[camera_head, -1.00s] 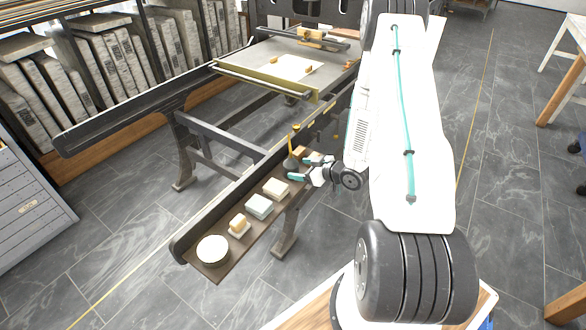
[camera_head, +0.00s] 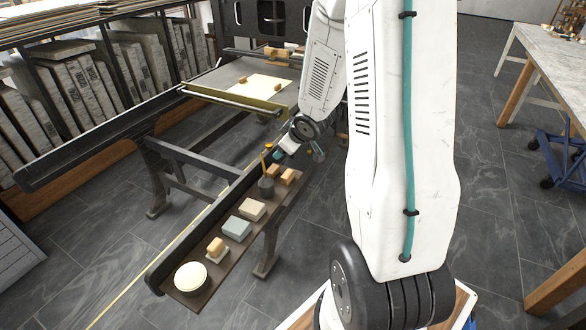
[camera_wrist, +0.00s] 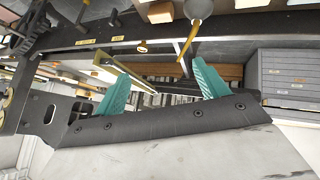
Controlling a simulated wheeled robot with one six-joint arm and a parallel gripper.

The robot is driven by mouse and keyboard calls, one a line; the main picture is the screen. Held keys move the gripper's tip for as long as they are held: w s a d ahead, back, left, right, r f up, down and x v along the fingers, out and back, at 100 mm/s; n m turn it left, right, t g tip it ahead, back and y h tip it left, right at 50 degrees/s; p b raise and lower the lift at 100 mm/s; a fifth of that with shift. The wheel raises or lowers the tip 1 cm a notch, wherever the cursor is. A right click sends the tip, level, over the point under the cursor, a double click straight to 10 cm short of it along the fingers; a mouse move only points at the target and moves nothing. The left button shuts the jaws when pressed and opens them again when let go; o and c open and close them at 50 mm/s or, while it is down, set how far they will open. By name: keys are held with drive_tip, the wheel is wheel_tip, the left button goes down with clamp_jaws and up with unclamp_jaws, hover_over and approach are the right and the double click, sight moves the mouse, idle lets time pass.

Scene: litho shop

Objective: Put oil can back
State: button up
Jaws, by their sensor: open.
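The oil can (camera_head: 266,187), dark with a thin yellow spout, stands upright on the long narrow shelf (camera_head: 210,287) along the press side. It stands beside the wooden blocks. In the wrist view its grey body (camera_wrist: 199,8) is at the top edge, with the yellow spout (camera_wrist: 187,42) pointing towards my fingers. My gripper (camera_head: 298,156) is above and just behind the can, partly hidden by my own wrist. Its teal fingers are wide apart in the wrist view (camera_wrist: 160,70), with nothing held between them. The spout appears near the right finger; whether they touch is unclear.
The shelf also holds a round pale tin (camera_head: 191,277), a sponge-like block (camera_head: 216,247), a blue-grey block (camera_head: 237,228), a cream block (camera_head: 253,209) and small wooden blocks (camera_head: 288,176). The press bed (camera_head: 225,78) lies behind. Open floor is in front.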

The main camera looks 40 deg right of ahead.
drive_tip(key=s+a+r+m+g+h, duration=0.1)
drive_tip(key=s+a+r+g, duration=0.1)
drive_tip(key=s+a+r, duration=0.4)
drive_tip(key=s+a+r+m+g+h, duration=0.15)
drive_tip(key=s+a+r, duration=0.25)
drive_tip(key=r, duration=0.5)
drive_tip(key=s+a+r+g+y, duration=0.1)
drive_tip(key=s+a+r+y, duration=0.1)
drive_tip(key=s+a, duration=0.4)
drive_tip(key=s+a+r+g+y, duration=0.2)
drive_tip(key=s+a, duration=0.5)
drive_tip(key=s, duration=0.5)
drive_tip(key=shift+s+a+r+m, duration=0.25)
drive_tip(key=shift+r+m, duration=0.2)
drive_tip(key=shift+r, duration=0.4)
drive_tip(key=shift+g, duration=0.25)
